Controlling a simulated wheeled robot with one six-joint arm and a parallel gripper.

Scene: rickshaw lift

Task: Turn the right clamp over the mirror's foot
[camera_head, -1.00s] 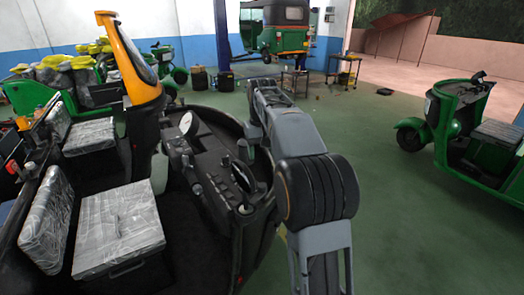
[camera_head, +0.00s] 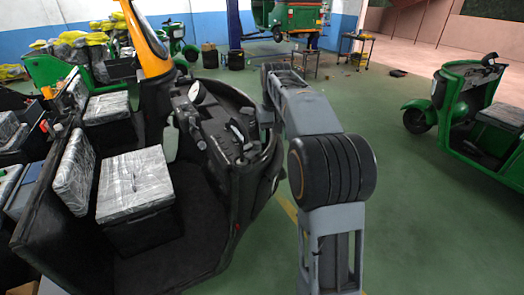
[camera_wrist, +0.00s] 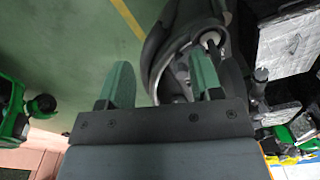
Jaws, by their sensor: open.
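My gripper (camera_wrist: 160,88) shows in the wrist view as two green fingers spread wide apart, with nothing held between them. Beyond the fingers is the black curved front of the open rickshaw (camera_wrist: 157,45); its dashboard parts show partly behind the right finger. In the head view the dashboard (camera_head: 215,130) is black, with a round pale gauge (camera_head: 198,92). A dark oval piece (camera_head: 240,132), possibly the mirror, is at its right side. My wrist is at the dashboard's right edge; the fingers cannot be made out there. I cannot pick out the right clamp or the mirror's foot.
Wrapped seats (camera_head: 134,183) are in the open rickshaw at left. A green three-wheeler (camera_head: 470,110) stands at right. A small trolley (camera_head: 356,50) is at the back. Green floor (camera_head: 410,200) is clear right of my arm.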

